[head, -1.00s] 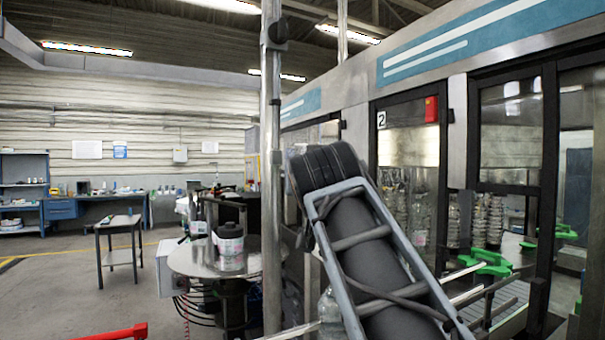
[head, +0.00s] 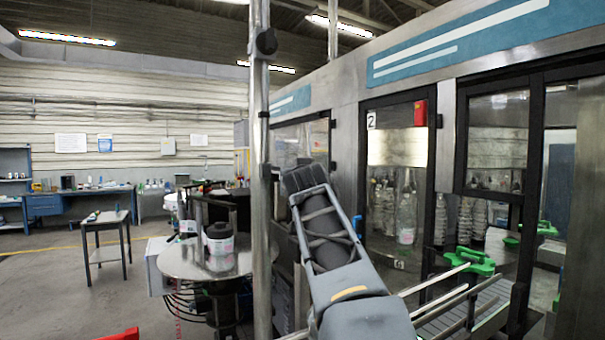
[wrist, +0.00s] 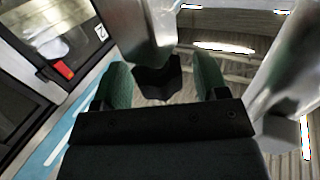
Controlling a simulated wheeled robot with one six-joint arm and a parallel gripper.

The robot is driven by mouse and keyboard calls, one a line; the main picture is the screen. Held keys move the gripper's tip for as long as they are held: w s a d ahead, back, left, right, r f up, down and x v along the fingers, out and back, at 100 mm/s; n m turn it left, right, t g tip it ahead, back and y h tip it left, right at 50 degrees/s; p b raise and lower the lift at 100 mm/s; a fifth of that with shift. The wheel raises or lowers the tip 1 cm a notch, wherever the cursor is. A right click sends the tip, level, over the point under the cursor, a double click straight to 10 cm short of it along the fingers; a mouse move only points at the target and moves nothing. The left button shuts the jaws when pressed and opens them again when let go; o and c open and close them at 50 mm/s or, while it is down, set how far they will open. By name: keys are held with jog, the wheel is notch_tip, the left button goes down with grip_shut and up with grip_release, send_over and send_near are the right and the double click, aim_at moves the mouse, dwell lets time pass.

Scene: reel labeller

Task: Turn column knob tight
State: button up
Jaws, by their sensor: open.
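The black column knob (head: 266,42) sticks out from the upright silver column (head: 259,120), high in the head view. In the wrist view my gripper (wrist: 163,78) is open, with a green-padded finger on each side. A dark, lobed shape (wrist: 158,82) shows between the fingers, against a silver metal piece (wrist: 146,30); it looks like the knob, but I cannot tell whether the pads touch it. In the head view my arm rises toward the column from the lower right, its far end below the knob; the fingers cannot be made out there.
The labelling machine (head: 450,60) with glass doors stands close on the right. A round metal table (head: 180,262) with a labelled jar (head: 219,248) is left of the column. A green star-shaped part (head: 470,262) sits by the conveyor. Open floor and a small table (head: 106,220) lie further left.

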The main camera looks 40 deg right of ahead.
jog(key=shift+w, duration=0.15)
jog(key=c, duration=0.9)
jog(key=f+m+h+b, duration=0.1)
jog(key=b, duration=0.2)
jog(key=shift+g, duration=0.4)
jog(key=shift+w+r+m+g+h+b, duration=0.1)
jog(key=shift+m+g+h+b, duration=0.3)
jog(key=shift+h+b, duration=0.15)
jog(key=shift+w+r+m+g+h+b, duration=0.1)
jog(key=shift+m+g+h+b, duration=0.3)
jog(key=shift+h+b, duration=0.15)
jog(key=shift+s+d+r+m+g+h, duration=0.1)
jog(key=shift+r+m+g+h, duration=0.05)
jog(key=shift+m+g+h, duration=0.45)
jog(key=shift+s+r+m+g+h, duration=0.1)
jog(key=shift+m+g+h, duration=0.35)
jog(key=shift+g, duration=0.25)
jog(key=o, duration=0.9)
